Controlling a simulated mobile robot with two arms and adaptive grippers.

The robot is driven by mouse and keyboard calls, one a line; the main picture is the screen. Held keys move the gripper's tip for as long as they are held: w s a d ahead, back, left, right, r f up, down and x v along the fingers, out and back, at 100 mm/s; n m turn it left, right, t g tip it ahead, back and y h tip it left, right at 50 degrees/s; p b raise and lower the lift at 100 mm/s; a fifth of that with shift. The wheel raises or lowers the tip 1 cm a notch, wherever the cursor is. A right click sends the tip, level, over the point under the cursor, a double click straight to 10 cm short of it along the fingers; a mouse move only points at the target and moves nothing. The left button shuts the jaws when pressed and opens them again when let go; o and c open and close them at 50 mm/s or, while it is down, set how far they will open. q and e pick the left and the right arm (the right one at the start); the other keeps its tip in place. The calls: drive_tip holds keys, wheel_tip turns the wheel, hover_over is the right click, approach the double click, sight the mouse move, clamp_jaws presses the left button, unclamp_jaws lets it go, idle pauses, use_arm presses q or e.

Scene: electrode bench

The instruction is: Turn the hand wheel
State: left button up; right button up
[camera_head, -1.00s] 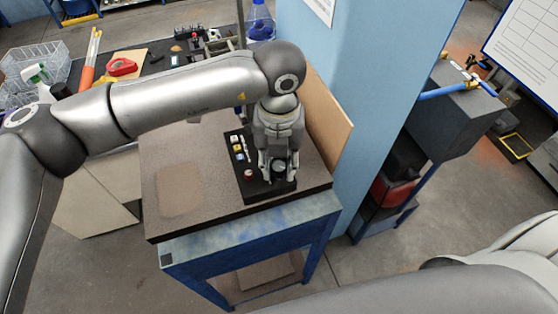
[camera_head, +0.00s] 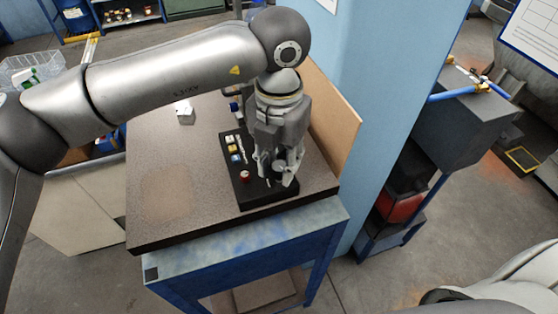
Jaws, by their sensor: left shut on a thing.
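A black control panel (camera_head: 252,190) lies on the speckled bench top, with a red button (camera_head: 244,176) and several small coloured buttons along its left side. My left gripper (camera_head: 278,173) points down over the right part of this panel, and its fingers stand on both sides of the dark hand wheel (camera_head: 278,171). It is shut on the wheel. Most of the wheel is hidden by the fingers, so I cannot tell its angle. My right gripper is out of view.
The bench top (camera_head: 190,150) is clear to the left of the panel, apart from a small white block (camera_head: 184,112) at the back. A tan board (camera_head: 334,120) and a blue pillar (camera_head: 375,90) stand close on the right. A wire basket (camera_head: 30,70) is far left.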

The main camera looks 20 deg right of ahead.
sight(280, 166)
use_arm(q)
drive_tip(key=o, duration=1)
drive_tip(key=shift+o, duration=0.2)
wheel_tip(280, 166, up, 12)
